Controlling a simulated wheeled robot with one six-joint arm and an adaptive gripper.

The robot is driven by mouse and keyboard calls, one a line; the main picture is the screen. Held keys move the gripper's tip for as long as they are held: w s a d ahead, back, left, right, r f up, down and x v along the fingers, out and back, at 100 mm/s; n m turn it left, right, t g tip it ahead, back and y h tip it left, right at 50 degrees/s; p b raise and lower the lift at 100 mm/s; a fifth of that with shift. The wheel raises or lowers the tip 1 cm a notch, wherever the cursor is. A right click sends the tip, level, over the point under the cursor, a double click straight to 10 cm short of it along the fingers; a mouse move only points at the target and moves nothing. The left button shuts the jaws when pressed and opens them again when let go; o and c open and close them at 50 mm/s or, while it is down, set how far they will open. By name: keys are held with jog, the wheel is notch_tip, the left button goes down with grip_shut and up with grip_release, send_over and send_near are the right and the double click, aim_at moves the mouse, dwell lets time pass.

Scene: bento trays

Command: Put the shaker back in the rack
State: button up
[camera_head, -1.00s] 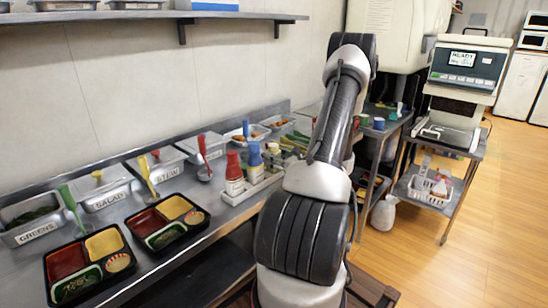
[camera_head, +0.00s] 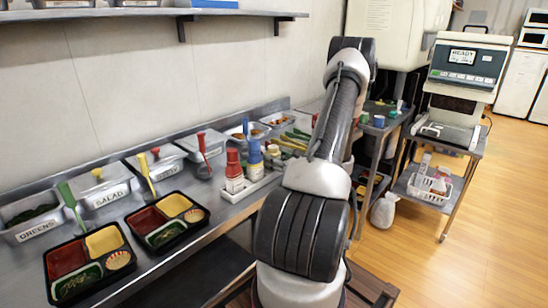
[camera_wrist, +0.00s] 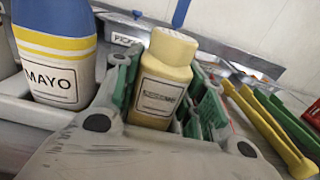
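The shaker (camera_wrist: 164,80) is a pale yellow bottle with a white label. It stands nearly upright between the green-padded fingers of my gripper (camera_wrist: 166,88) in the wrist view. Both pads lie close along its sides, and the gripper looks shut on it. The shaker (camera_head: 273,151) also shows in the head view, at the right end of the pale rack (camera_head: 262,185), beside the bottles. Its base is hidden in both views, so I cannot tell whether it rests on the rack floor.
A blue mayo bottle (camera_wrist: 55,50) stands just left of my gripper, with a red bottle (camera_head: 234,172) beyond it. Yellow and green tongs (camera_wrist: 265,125) lie to the right. Labelled food tubs (camera_head: 107,187) line the wall; bento trays (camera_head: 88,264) sit at the counter front.

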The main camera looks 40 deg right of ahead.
jog(key=o, duration=0.7)
jog(key=shift+f, duration=0.1)
jog(key=s, duration=0.8)
jog(key=s+d, duration=0.1)
jog(key=s, duration=0.3)
jog(key=shift+f, duration=0.1)
